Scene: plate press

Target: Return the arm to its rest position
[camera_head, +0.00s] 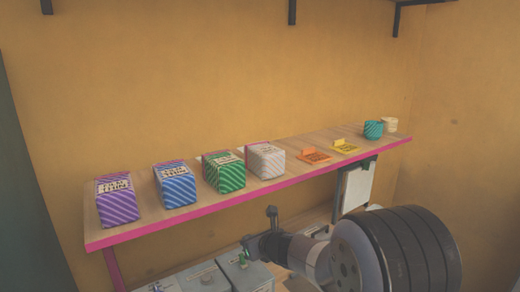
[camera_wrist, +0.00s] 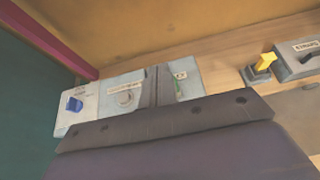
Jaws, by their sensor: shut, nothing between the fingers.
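My arm reaches in from the lower right of the head view, with its thick dark ribbed link nearest the camera. My gripper (camera_head: 256,245) is at the far end, small and dark. It is shut and empty, in front of the shelf and over the grey boxes below. From this angle it overlaps the area by a green knob (camera_head: 243,256), and I cannot tell whether it touches anything. In the wrist view, a large dark plate with small holes fills the lower middle and hides what lies behind it.
A pink-edged shelf (camera_head: 240,200) holds several striped packets, orange and yellow cards, a teal cup (camera_head: 373,130) and a cream cup (camera_head: 390,125).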

